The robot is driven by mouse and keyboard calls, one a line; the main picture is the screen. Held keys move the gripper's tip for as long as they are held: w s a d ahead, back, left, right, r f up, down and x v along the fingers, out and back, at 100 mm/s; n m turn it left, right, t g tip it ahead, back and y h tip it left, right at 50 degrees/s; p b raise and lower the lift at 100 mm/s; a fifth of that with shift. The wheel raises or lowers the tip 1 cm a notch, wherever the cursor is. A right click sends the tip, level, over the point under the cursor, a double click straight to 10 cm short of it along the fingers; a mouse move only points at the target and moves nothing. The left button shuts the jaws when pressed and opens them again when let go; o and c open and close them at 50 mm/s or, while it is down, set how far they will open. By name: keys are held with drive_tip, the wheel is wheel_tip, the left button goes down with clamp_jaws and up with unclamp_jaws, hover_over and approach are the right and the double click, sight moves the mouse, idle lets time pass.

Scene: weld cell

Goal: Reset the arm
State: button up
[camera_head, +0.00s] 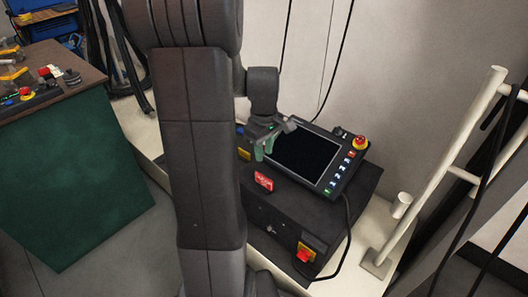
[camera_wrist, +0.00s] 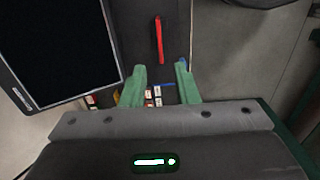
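My gripper (camera_head: 264,150) hangs from my dark arm in the head view, just left of a tablet-like control panel (camera_head: 305,152) and over the black cabinet beneath it. Its two green fingers point down. In the wrist view my gripper (camera_wrist: 161,68) shows its green fingers well apart, with nothing held between them. The dark panel screen (camera_wrist: 60,45) fills the upper left there. My upright arm link hides part of the scene in the head view.
The black cabinet (camera_head: 290,215) carries a red label and a red-and-yellow switch (camera_head: 305,254). A red emergency button (camera_head: 360,142) sits on the panel. A green-sided workbench (camera_head: 75,165) with tools stands left; pale rails (camera_head: 440,165) stand right. Cables hang behind.

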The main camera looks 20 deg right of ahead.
sight(264, 178)
wheel_tip(264, 178, down, 12)
drive_tip(key=b, duration=0.4)
drive_tip(key=shift+r+p, duration=0.65)
drive_tip(key=shift+r, duration=1.05)
